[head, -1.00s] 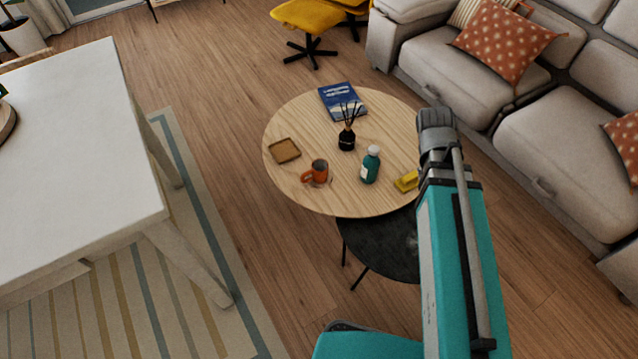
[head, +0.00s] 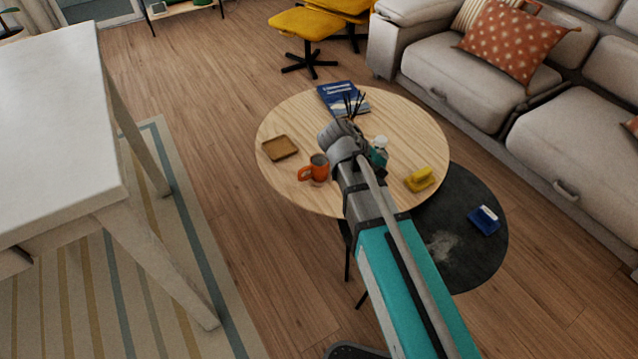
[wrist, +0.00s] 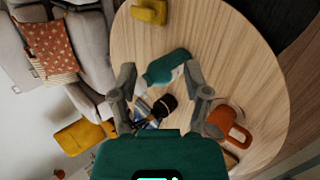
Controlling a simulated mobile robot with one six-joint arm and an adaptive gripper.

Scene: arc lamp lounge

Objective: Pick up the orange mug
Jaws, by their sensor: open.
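The orange mug (head: 313,172) stands upright on the round wooden table (head: 290,195), near its front left edge, with its handle to the left in the head view. In the wrist view the mug (wrist: 232,127) lies to the right of the right finger, outside the jaws. My gripper (wrist: 160,74) is open and empty above the table. The teal bottle (wrist: 166,68) shows between and beyond its fingertips. In the head view my wrist covers part of the bottle, and the fingers are hard to make out.
A black reed diffuser (wrist: 162,105) stands near the bottle. A brown square tray (head: 280,148), a blue book (head: 335,95) and a yellow object (head: 419,180) lie on the same table. A lower dark table (head: 470,255) holds a blue item (head: 484,220). A sofa (head: 460,85) stands right.

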